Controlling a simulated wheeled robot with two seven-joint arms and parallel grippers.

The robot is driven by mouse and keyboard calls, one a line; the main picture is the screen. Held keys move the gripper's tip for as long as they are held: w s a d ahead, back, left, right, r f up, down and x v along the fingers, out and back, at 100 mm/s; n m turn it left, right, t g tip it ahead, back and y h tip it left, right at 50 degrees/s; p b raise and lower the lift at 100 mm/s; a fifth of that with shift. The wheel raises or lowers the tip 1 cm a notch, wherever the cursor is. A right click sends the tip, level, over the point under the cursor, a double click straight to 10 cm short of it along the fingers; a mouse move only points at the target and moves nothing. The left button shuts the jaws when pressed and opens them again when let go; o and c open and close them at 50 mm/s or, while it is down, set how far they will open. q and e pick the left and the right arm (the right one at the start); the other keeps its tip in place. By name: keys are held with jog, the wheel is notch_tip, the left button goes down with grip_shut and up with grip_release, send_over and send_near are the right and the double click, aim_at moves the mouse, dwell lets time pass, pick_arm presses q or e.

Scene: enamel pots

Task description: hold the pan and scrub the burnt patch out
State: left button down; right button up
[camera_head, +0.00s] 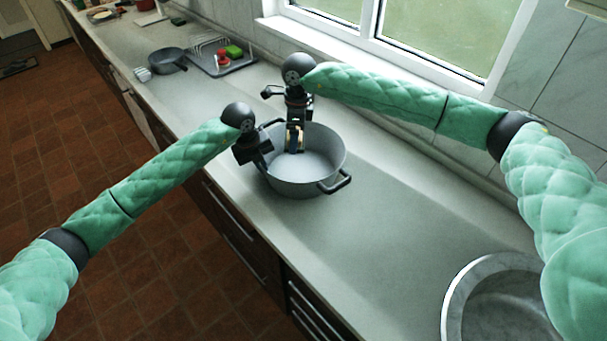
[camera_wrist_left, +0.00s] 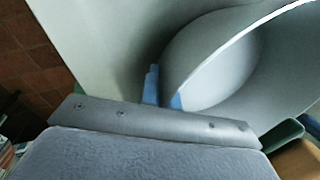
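The pan (camera_head: 308,178) is a grey, two-handled pot standing upright on the counter; the handle at its near right is free. My left gripper (camera_head: 264,158) is at its left rim. In the left wrist view the blue fingertips (camera_wrist_left: 162,93) sit either side of the wall of the pan (camera_wrist_left: 215,60), closed on it. My right gripper (camera_head: 295,138) points down inside the pan, shut on a small tan scrubber (camera_head: 297,141), partly hidden between its fingers. I cannot make out a burnt patch; the gripper covers part of the pan's floor.
A round metal basin (camera_head: 463,300) is at the lower right of the counter (camera_head: 400,225). A dark saucepan (camera_head: 167,60) and a dish rack (camera_head: 222,66) with red and green items stand farther back. The counter right of the pan is clear. A window is behind.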

jog(key=d, duration=1)
dwell(0.5)
pick_arm(q)
jog(key=c, duration=1.7)
grip_release()
jog(key=shift+c, duration=0.2)
jog(key=shift+r, duration=0.1)
jog(key=shift+w+d+p+v, duration=0.1)
jog(key=shift+d+p+v, duration=0.2)
jog(key=shift+v, duration=0.8)
jog(key=shift+w+d+p+v, duration=0.15)
jog(key=shift+p+v, duration=0.25)
jog(key=shift+v, duration=0.75)
jog(key=shift+d+p+v, duration=0.25)
jog(key=shift+p+v, duration=0.1)
jog(key=shift+v, duration=0.75)
pick_arm(e)
jog(key=shift+r, duration=1)
pick_arm(q)
jog(key=shift+r, duration=0.2)
